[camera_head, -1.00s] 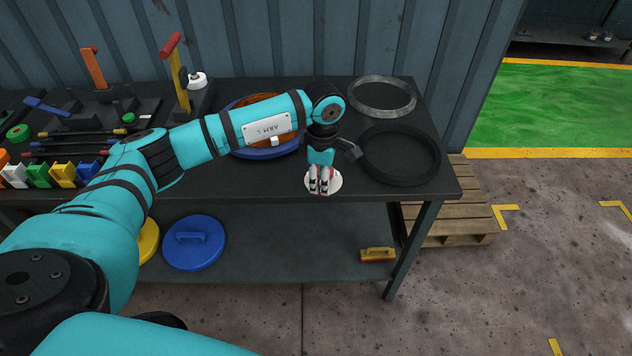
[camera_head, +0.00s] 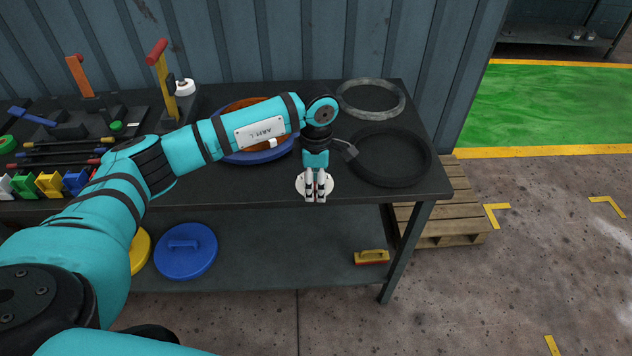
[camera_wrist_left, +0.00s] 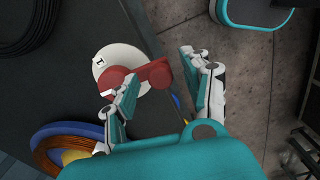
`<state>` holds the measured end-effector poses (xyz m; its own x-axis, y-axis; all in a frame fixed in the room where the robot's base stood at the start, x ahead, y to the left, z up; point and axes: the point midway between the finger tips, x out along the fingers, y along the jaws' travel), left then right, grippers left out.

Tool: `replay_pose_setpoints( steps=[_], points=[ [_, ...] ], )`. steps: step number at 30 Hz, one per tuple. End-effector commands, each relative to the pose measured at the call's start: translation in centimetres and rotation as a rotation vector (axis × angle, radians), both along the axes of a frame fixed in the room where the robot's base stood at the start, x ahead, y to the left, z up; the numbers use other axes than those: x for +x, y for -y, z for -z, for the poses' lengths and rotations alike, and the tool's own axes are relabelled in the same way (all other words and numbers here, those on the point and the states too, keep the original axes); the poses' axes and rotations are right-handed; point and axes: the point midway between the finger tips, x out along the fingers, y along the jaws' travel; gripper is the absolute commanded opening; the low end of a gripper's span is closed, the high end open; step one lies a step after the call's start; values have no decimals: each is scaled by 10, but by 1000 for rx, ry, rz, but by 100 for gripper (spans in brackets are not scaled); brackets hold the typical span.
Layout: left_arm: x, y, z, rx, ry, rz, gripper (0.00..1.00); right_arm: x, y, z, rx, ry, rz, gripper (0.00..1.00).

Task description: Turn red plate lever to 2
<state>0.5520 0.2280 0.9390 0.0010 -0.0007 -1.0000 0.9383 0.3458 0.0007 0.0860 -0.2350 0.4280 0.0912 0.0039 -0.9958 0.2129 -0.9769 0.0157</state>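The white round plate (camera_head: 329,182) sits at the front edge of the dark bench. In the left wrist view the plate (camera_wrist_left: 118,57) shows a dark mark on its rim, and the red lever (camera_wrist_left: 155,73) is on it with a round red hub. The lever's arm points right in that view, towards the bench edge. My left gripper (camera_head: 316,196) is over the plate and covers the lever in the head view. In the wrist view its fingers (camera_wrist_left: 160,66) are apart, one on each side of the lever's outer end, with a gap at the right finger. My right gripper is out of view.
A black ring (camera_head: 424,160) and a grey ring (camera_head: 398,98) lie right of my gripper. A blue dish (camera_head: 237,157) holding an orange-brown coil is at left. A red-handled yellow lever (camera_head: 165,85) stands further left. Floor is free in front of the bench.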

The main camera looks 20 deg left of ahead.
Motion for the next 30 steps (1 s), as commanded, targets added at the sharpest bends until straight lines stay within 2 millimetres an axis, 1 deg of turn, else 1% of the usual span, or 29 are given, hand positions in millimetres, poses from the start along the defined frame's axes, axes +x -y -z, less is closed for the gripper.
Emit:
replay_pose_setpoints(
  steps=[7, 11, 14, 21, 24, 27, 30],
  points=[
    [0, 0, 0, 1, 0, 0, 49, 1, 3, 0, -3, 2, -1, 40],
    [1, 0, -10, -1, 1, -1, 49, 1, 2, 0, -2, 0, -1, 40],
    [1, 0, -28, 0, 4, 0, 49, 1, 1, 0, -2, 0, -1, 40],
    [1, 0, -80, 0, 4, 0, 49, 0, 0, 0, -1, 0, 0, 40],
    [1, 0, -97, 0, 3, 1, 49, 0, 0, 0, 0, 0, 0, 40],
    [0, 0, -110, 1, 2, 1, 49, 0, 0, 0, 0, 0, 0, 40],
    [0, 0, -117, 0, 0, 1, 49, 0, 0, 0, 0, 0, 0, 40]
  ],
)
